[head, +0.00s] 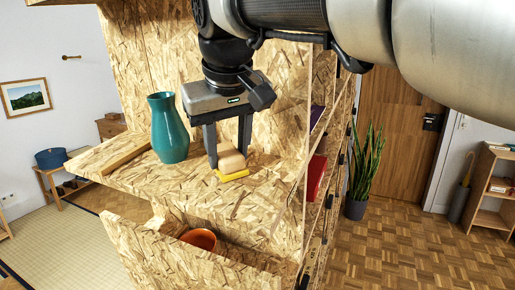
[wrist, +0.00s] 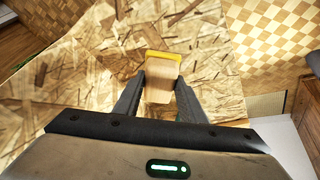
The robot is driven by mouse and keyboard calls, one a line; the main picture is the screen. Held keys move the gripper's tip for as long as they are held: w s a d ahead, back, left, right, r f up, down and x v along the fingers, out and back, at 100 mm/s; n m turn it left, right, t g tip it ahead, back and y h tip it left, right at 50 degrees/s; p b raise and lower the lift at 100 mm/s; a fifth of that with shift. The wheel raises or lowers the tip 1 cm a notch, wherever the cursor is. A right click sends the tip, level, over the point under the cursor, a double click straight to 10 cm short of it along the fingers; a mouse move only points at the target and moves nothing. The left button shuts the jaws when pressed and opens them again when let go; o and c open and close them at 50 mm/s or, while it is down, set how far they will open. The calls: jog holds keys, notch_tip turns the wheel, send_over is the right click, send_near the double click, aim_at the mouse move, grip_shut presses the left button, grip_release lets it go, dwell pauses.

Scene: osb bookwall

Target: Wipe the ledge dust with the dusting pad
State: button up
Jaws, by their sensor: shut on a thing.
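The dusting pad (head: 231,162) has a tan block-like grip and a yellow base (head: 232,175). It is on or just above the OSB ledge (head: 190,188), right of the teal vase. My gripper (head: 228,152) points down and is shut on the pad's tan grip. In the wrist view the pad (wrist: 161,80) sits between my two fingers, its yellow edge (wrist: 163,55) at the far side. I cannot make out dust against the speckled ledge surface.
A teal vase (head: 169,128) stands on the ledge close left of my gripper. A wooden strip (head: 125,159) lies further left. An OSB upright (head: 293,165) bounds the right side. An orange bowl (head: 200,239) sits in the compartment below. Bare ledge lies in front of the pad.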

jog(key=shift+s+a+f+b, duration=0.15)
jog(key=shift+s+a, duration=0.1)
jog(key=shift+s, duration=0.35)
jog(key=shift+s+a+f+b, duration=0.2)
jog(key=shift+s, duration=0.45)
jog(key=shift+s+a+f+b, duration=0.15)
jog(key=shift+s+a, duration=0.1)
jog(key=shift+s, duration=0.35)
jog(key=shift+s+a+f, duration=0.1)
jog(key=shift+s+a, duration=0.15)
jog(key=shift+s, duration=0.3)
jog(key=shift+s+a, duration=0.2)
jog(key=shift+s, duration=0.3)
notch_tip(320, 180, up, 5)
jog(key=p, duration=0.3)
jog(key=shift+s+a+f, duration=0.1)
jog(key=shift+f, duration=0.05)
jog(key=shift+s+r, duration=0.15)
jog(key=shift+r, duration=0.7)
notch_tip(320, 180, up, 3)
jog(key=shift+s+a, duration=0.1)
jog(key=shift+s, duration=0.05)
